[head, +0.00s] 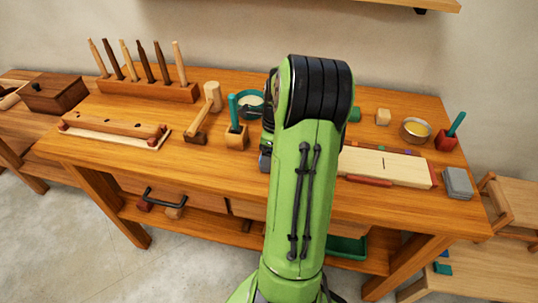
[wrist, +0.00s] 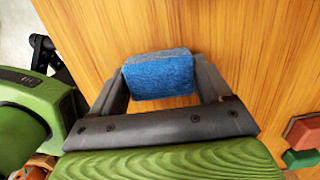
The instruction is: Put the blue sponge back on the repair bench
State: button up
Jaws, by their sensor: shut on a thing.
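The blue sponge (wrist: 160,75) is a small block with a rough blue face, held between the two dark fingers of my gripper (wrist: 163,78) in the wrist view. The gripper is shut on it. Behind the sponge is a wooden surface with visible grain; I cannot tell whether the sponge touches it. In the head view the wooden repair bench (head: 190,162) spans the middle, and my green arm reaches over it. The arm hides the gripper, the sponge and part of the bench top there.
On the bench are a peg rack (head: 135,88), a mallet (head: 203,112), a pale board (head: 385,167), a bowl (head: 415,131), a red cup (head: 447,139) and a grey block (head: 458,182). A red block (wrist: 304,131) shows at the wrist view's right.

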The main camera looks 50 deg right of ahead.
jog(key=o, duration=0.9)
jog(key=shift+c, duration=0.2)
